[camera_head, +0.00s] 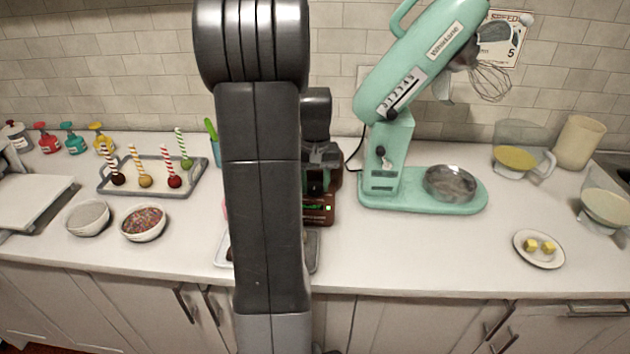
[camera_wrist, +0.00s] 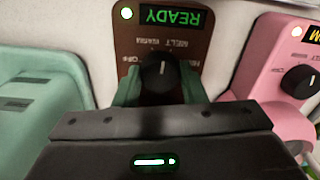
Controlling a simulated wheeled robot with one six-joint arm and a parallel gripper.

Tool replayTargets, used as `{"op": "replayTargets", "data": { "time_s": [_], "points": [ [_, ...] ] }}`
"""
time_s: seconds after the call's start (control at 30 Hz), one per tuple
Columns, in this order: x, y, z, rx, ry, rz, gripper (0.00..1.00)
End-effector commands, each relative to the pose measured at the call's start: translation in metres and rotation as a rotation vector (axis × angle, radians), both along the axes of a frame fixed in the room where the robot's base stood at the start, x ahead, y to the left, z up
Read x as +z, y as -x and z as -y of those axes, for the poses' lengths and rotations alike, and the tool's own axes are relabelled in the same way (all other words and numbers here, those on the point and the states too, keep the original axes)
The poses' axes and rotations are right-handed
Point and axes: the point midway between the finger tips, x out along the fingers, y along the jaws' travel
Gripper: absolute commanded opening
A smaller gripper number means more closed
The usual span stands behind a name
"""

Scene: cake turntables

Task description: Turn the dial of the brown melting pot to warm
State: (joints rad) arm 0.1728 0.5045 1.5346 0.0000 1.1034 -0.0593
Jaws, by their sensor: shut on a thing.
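The brown melting pot (camera_head: 318,215) stands on the counter, largely hidden behind my arm in the head view. In the wrist view its brown front panel (camera_wrist: 190,40) appears upside down, with a green READY display (camera_wrist: 171,16) and a lit lamp. Its black dial (camera_wrist: 163,75) has a white pointer mark that points roughly up in the picture, near the small MELT and WARM lettering; the exact setting is hard to tell. My gripper (camera_wrist: 160,92) is shut on the dial, one greenish finger on each side.
A pink melting pot (camera_wrist: 275,60) with its own black dial stands close beside the brown one. The mint stand mixer (camera_head: 425,190) is right of it in the head view. A tray of cake pops (camera_head: 150,187) and bowls are left.

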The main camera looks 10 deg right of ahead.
Motion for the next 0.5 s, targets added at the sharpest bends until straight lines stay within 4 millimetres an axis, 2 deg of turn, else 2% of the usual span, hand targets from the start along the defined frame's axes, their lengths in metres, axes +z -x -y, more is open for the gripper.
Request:
{"op": "replayTargets", "data": {
  "time_s": [0.5],
  "points": [
    [0.0015,-0.0009,0.0002,0.404,0.001,0.003,0.15]
  ]
}}
